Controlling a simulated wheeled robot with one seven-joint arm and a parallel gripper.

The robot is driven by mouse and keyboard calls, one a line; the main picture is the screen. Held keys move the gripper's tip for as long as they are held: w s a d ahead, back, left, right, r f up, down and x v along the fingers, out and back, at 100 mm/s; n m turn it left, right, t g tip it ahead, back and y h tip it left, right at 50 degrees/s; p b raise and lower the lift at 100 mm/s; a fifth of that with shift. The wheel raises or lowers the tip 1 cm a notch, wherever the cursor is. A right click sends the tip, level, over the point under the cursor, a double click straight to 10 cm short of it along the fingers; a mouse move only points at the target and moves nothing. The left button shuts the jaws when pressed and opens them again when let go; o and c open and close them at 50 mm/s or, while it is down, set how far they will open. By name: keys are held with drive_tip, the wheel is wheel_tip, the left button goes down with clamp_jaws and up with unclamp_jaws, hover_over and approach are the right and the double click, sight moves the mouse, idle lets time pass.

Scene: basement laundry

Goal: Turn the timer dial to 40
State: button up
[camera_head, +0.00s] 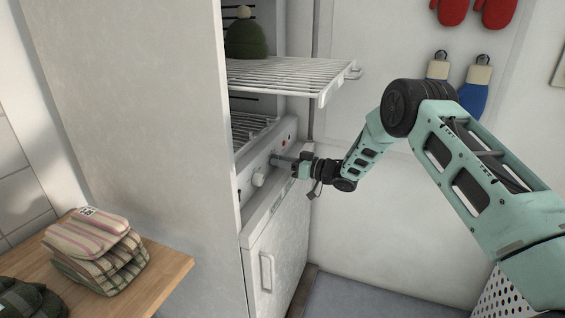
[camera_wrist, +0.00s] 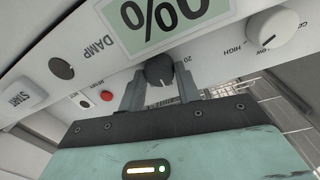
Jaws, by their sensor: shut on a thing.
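The timer dial (camera_wrist: 158,70) is a small dark grey knob on the white control panel, in the middle of the wrist view. A "20" mark is printed just to its right; a 40 mark cannot be made out. My gripper (camera_wrist: 159,84) has one finger on each side of the dial and is shut on it. In the head view my gripper (camera_head: 282,161) reaches the panel from the right and hides the dial. The dial's pointer is too small to read surely.
A white knob (camera_wrist: 275,32) with HIGH and LOW marks sits right of the dial. A percent display (camera_wrist: 160,20), a dark DAMP button (camera_wrist: 62,68), a red button (camera_wrist: 107,96) and a START button (camera_wrist: 20,98) are close by. A wire shelf (camera_head: 290,75) juts out above my gripper.

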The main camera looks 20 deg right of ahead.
drive_tip(key=shift+f, duration=0.1)
drive_tip(key=shift+f+n+b, duration=0.15)
drive_tip(key=shift+n+b, duration=0.85)
drive_tip(key=shift+b, duration=0.15)
drive_tip(key=shift+n+b, duration=1.1)
drive_tip(key=shift+b, duration=0.05)
drive_tip(key=n+b, duration=0.3)
drive_tip(key=shift+n, duration=0.5)
drive_tip(key=o, duration=1)
drive_tip(key=shift+s, duration=0.1)
